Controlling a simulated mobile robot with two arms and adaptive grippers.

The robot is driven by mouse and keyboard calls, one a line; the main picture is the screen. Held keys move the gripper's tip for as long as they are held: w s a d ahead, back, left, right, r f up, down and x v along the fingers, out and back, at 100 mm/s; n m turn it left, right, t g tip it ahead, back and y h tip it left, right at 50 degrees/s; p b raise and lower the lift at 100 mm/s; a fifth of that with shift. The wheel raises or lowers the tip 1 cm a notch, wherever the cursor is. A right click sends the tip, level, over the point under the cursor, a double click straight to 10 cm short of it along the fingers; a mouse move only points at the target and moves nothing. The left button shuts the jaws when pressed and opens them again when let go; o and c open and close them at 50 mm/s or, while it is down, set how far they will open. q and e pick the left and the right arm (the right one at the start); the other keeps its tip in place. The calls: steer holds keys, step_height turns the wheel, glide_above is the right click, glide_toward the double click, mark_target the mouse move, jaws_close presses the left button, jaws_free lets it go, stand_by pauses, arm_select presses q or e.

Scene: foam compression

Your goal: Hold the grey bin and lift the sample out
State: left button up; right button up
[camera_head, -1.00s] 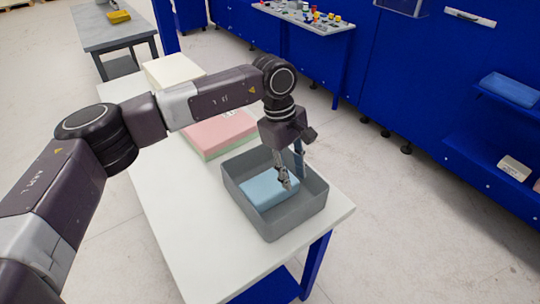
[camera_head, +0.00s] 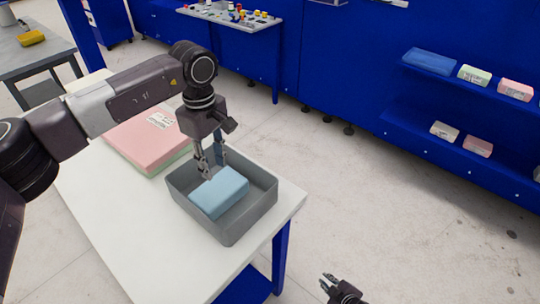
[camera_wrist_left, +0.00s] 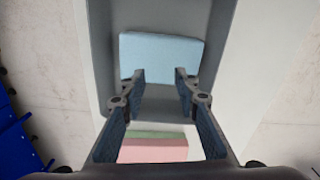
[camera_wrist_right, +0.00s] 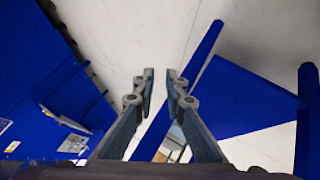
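The grey bin (camera_head: 240,228) stands on the white table near its front right corner, and its wall also shows in the left wrist view (camera_wrist_left: 98,60). The sample, a light blue block (camera_head: 219,193), lies inside the bin; it also shows in the left wrist view (camera_wrist_left: 160,55). My left gripper (camera_head: 208,172) points down into the bin at the block's far side. Its fingers (camera_wrist_left: 160,75) are apart with nothing between them. My right gripper (camera_head: 326,283) is low, off the table's right side. Its fingertips (camera_wrist_right: 160,72) are apart and empty.
A pink and green foam stack (camera_head: 148,138) lies on the white table (camera_head: 115,215) behind the bin. Blue shelves (camera_head: 450,105) with several blocks stand at the right. A side table (camera_head: 235,22) with small items is at the back. The floor between is clear.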

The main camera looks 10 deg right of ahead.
steer(key=w+a+r+n+t+y, duration=0.3)
steer(key=w+r+n, duration=0.4)
steer(key=w+r, duration=0.8)
steer(key=w+a+r+n+t+y, duration=0.1)
steer(key=w+a+r+n+y, duration=0.15)
steer(key=w+r+n, duration=0.4)
arm_select(q)
steer(key=shift+d, duration=0.1)
arm_select(e)
step_height(320, 180, up, 28)
steer(key=r+n+g+h, duration=0.1)
steer(key=n+g+h, duration=0.5)
steer(key=n+g, duration=1.05)
glide_above(266, 171)
steer(key=n+t, duration=0.2)
steer(key=t, duration=0.1)
steer(key=n+t, duration=0.1)
steer(key=n, duration=0.1)
steer(key=shift+s+d+f, duration=0.1)
steer(key=shift+d+f, duration=0.15)
steer(key=shift+d, duration=0.05)
steer(key=shift+s+d+r+h, duration=0.15)
steer(key=shift+s+r+h, duration=0.1)
steer(key=shift+s+h, duration=0.1)
steer(key=shift+d+f, duration=0.1)
steer(key=shift+f, duration=0.45)
step_height(266, 171, down, 11)
steer(key=shift+r, duration=0.1)
steer(key=shift+c, duration=0.7)
